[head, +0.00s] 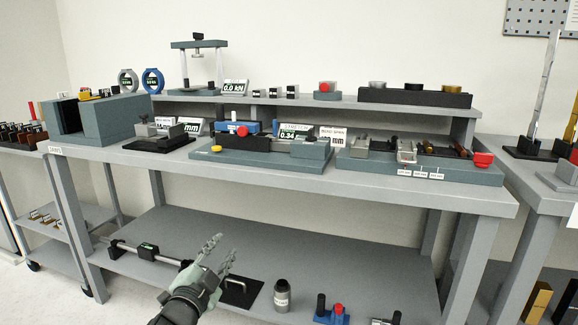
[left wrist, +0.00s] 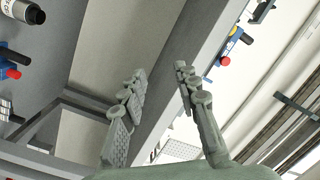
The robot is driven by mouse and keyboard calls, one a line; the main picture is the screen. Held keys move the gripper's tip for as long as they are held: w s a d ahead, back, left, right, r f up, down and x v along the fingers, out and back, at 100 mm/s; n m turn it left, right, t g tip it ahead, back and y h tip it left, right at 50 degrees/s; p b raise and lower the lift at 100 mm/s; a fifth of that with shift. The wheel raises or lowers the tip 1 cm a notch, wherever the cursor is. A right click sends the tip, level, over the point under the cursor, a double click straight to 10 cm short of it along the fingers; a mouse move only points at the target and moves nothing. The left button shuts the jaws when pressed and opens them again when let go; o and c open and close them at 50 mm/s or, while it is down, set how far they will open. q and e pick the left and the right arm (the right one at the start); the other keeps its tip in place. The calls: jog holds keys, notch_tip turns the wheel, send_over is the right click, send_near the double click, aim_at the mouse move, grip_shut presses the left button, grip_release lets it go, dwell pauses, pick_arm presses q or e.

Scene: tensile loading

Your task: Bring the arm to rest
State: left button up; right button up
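My left gripper (head: 216,262) is in the lower middle of the head view, in front of the bench and below its top, at about the height of the lower shelf in the picture. Its two fingers are spread apart with nothing between them. In the left wrist view the same gripper (left wrist: 160,85) shows both fingers apart and empty, with the bench edge behind them. My right gripper is in neither view.
The grey bench top (head: 290,175) carries a tensile rig (head: 262,148) and a tray of fixtures (head: 420,165). A second bench stands at the right.

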pick_arm(q)
jog(key=s+a+f+n+g+y, duration=0.2)
jog(key=s+a+f+n+g, duration=0.15)
jog(key=s+f, duration=0.5)
jog(key=s+a+f+n+g+y, duration=0.2)
jog(key=s+a+f+n+g, duration=0.3)
jog(key=f, duration=0.6)
jog(key=s+a+f+n+g, duration=0.1)
jog(key=s+f+g, duration=0.2)
jog(key=s, duration=0.8)
jog(key=s+a+f+n+g+p, duration=0.1)
jog(key=s+a+f+g, duration=0.1)
jog(key=s+f, duration=0.5)
jog(key=s+g, duration=0.1)
jog(key=s, duration=0.4)
jog(key=shift+y, duration=0.3)
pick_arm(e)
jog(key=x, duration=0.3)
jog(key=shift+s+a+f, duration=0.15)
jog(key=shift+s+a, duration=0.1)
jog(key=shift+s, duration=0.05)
pick_arm(q)
jog(key=shift+s, duration=0.1)
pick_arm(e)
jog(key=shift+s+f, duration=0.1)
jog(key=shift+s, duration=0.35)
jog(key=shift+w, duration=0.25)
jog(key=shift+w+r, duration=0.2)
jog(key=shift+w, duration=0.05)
